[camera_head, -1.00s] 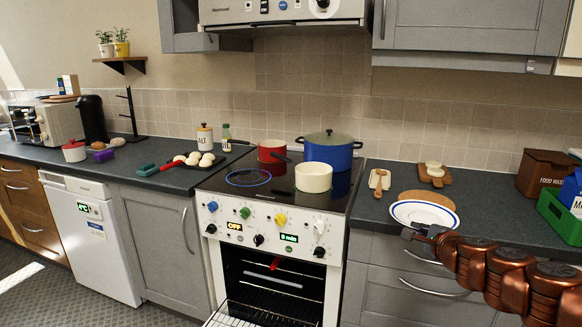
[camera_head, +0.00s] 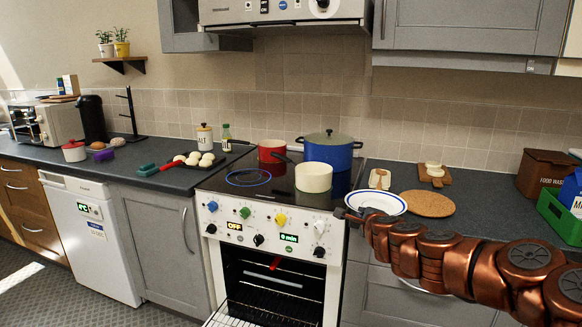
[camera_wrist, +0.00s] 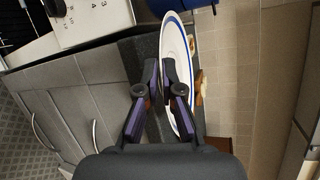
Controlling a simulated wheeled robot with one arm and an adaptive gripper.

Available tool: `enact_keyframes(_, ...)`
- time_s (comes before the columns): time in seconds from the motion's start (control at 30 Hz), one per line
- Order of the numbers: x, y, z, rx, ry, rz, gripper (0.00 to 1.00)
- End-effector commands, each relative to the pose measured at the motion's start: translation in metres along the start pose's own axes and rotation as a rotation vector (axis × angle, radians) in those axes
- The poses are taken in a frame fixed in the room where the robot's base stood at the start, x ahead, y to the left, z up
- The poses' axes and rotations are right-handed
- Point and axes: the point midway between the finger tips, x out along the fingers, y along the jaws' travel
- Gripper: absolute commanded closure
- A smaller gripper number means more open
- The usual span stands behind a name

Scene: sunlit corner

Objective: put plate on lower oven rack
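The white plate (camera_head: 376,203) with a blue rim stripe is over the counter's front edge, just right of the stove. My gripper (camera_head: 345,213) is at the plate's front-left rim in the head view. In the wrist view the plate (camera_wrist: 178,62) appears nearly edge-on, and my gripper (camera_wrist: 161,68) is closed on its rim; the exact contact is partly hidden. The oven (camera_head: 270,282) is open at the front, with a wire rack (camera_head: 285,283) inside. A lower wire rack (camera_head: 222,320) reaches forward at the bottom and is cut off by the frame.
A round cork mat (camera_head: 427,204) lies on the counter to the right. A cream pot (camera_head: 313,178), a blue pot (camera_head: 330,151) and a red pot (camera_head: 271,151) stand on the hob. A green crate (camera_head: 560,217) is at far right. The space before the oven looks free.

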Motion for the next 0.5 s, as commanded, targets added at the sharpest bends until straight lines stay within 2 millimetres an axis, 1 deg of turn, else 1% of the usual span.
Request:
enact_keyframes(0.3,0.015,0.002,0.022,0.001,0.008,-0.005,1.00)
enact_keyframes(0.5,0.013,-0.005,0.020,-0.001,0.010,-0.017,1.00)
